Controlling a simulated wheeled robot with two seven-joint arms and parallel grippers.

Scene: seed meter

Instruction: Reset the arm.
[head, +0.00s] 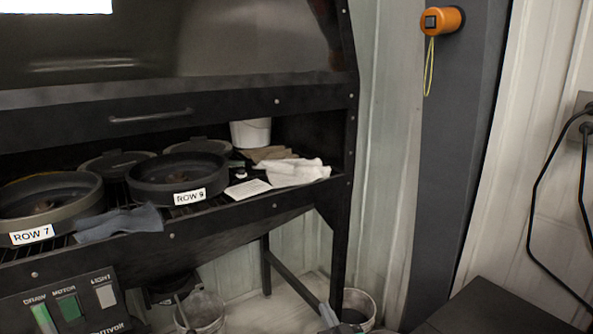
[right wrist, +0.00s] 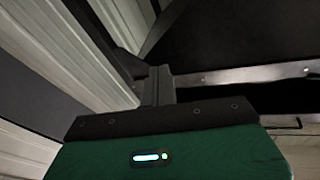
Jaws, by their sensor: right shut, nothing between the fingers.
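My left gripper is not in the head view.
The black bench (head: 262,209) holds round meter housings labelled ROW 7 (head: 45,203) and ROW 9 (head: 178,178), cloths (head: 295,171) and a white tub (head: 250,133). Buckets (head: 203,312) stand below. An orange device (head: 442,20) hangs on the dark post (head: 452,150).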

